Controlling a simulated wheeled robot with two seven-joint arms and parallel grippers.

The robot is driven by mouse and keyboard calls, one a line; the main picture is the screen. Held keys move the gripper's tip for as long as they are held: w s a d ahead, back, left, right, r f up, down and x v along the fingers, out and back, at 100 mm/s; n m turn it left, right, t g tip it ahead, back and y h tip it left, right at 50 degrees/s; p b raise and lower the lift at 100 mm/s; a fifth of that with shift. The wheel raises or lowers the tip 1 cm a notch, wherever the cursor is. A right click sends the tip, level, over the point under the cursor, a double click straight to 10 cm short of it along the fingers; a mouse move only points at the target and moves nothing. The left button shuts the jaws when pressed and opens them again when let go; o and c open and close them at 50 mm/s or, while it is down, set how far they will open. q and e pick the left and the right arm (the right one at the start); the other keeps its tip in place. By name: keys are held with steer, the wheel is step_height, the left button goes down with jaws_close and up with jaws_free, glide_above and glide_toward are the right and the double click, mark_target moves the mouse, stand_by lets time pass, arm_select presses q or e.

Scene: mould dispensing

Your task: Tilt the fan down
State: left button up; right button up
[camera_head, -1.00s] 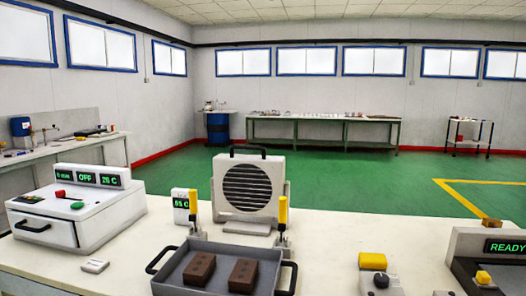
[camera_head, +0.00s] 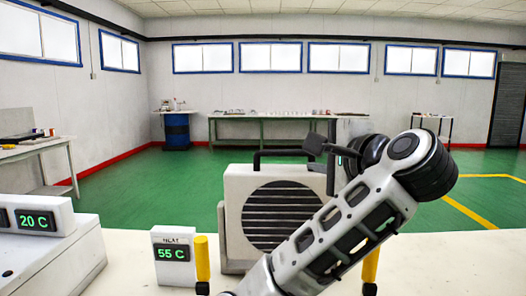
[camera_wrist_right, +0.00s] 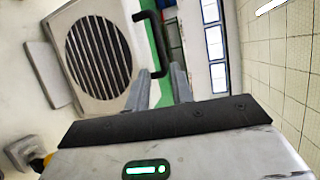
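The fan (camera_head: 236,200), a pale box with a round dark slatted grille, stands on the table with its face roughly upright. Its black carrying handle (camera_head: 283,154) arches over the top. My right arm crosses in front of the fan's lower right. My right gripper (camera_head: 320,150) is at the handle's right end in the head view. In the right wrist view the fan (camera_wrist_right: 97,57) lies sideways at upper left. The two fingers (camera_wrist_right: 160,78) are apart, with the end of the handle (camera_wrist_right: 157,45) by their tips; contact cannot be told. My left gripper is not in view.
A small display box reading 55 C (camera_head: 173,256) and a yellow upright handle (camera_head: 202,258) stand left of the fan. Another yellow handle (camera_head: 371,265) is partly behind my arm. A white unit reading 20 C (camera_head: 40,222) is at far left. The table's back edge lies near the fan.

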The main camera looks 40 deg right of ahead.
mark_target(287, 153)
steer(key=x, duration=1.5)
steer(key=shift+d+f, duration=0.15)
jaws_close()
